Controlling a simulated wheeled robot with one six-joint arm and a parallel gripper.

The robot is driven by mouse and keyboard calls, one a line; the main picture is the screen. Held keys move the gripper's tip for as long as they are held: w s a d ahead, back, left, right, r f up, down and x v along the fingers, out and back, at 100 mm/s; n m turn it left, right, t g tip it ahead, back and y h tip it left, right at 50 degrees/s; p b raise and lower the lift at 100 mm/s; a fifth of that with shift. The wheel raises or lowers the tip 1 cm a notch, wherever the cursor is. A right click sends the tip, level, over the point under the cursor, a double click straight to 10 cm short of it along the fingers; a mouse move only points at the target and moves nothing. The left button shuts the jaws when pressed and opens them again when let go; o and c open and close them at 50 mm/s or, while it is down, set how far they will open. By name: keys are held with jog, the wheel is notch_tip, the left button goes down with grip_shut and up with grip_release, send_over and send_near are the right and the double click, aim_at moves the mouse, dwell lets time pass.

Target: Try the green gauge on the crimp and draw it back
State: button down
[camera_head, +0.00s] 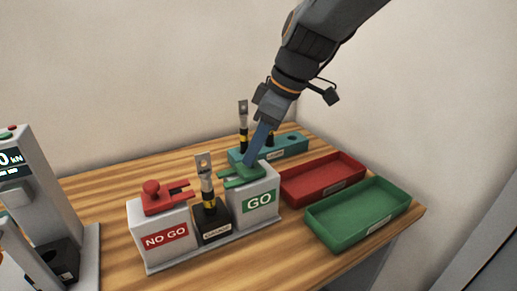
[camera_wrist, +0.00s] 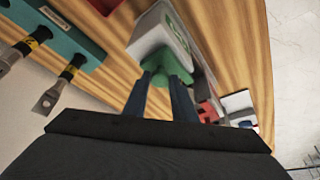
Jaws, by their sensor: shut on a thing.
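The green gauge (camera_head: 242,176) is a forked piece on top of the light grey GO block (camera_head: 256,197), its prongs pointing left. My gripper (camera_head: 253,160) comes down from above and is shut on the green gauge; in the wrist view its blue fingers (camera_wrist: 168,90) hold the gauge (camera_wrist: 165,62) from both sides. I cannot tell whether the gauge touches the block. The crimp is on a lug (camera_head: 205,178) with a yellow and black band, upright in the black holder (camera_head: 211,224) between the blocks. The gauge prongs are apart from it, to its right.
The NO GO block (camera_head: 165,240) with a red forked gauge (camera_head: 163,199) stands left of the holder. A teal rack (camera_head: 290,148) with lugs stands behind. A red tray (camera_head: 322,178) and a green tray (camera_head: 357,212) lie at right, empty. A press (camera_head: 38,190) stands at far left.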

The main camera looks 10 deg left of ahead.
jog(key=c, duration=1.5)
grip_release()
jog(key=shift+w+d, duration=0.15)
jog(key=shift+o, duration=0.2)
jog(key=shift+r, duration=0.1)
jog(key=b+v, duration=0.1)
jog(key=v, duration=0.6)
jog(key=shift+d+r+b, duration=0.2)
jog(key=shift+r+b, duration=0.1)
jog(key=shift+r, duration=0.05)
